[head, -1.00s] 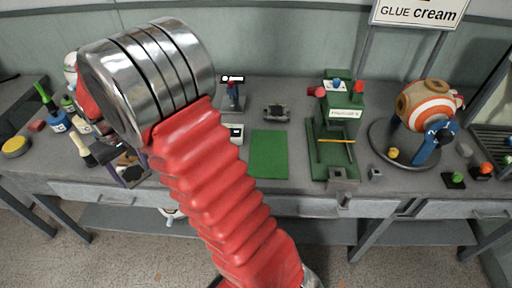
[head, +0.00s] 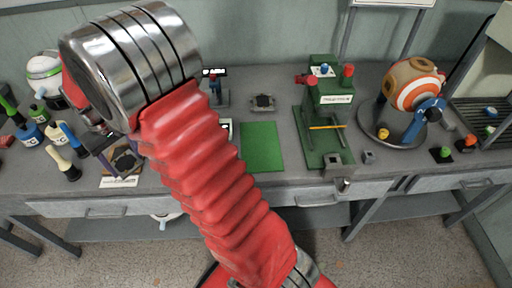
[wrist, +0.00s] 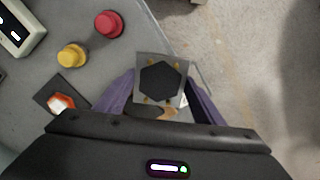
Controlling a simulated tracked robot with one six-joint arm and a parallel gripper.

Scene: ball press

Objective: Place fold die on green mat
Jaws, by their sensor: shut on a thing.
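My gripper (wrist: 160,88) has its purple fingers shut on a square metal block with a dark hexagonal face, which looks like the fold die (wrist: 160,82). In the head view the block (head: 125,158) shows at the left, below my arm's wrist, with a white label at its lower edge. Most of my gripper is hidden there behind the wrist; a purple finger (head: 103,148) shows. The green mat (head: 261,147) lies flat and empty on the bench, to the right of the block and apart from it.
A small dark-topped metal block (head: 262,102) sits behind the mat. A green press (head: 324,120) stands right of the mat, and a round orange-and-white device (head: 413,84) is further right. Bottles and brushes (head: 52,135) crowd the left. Bench drawers (head: 98,207) face the front.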

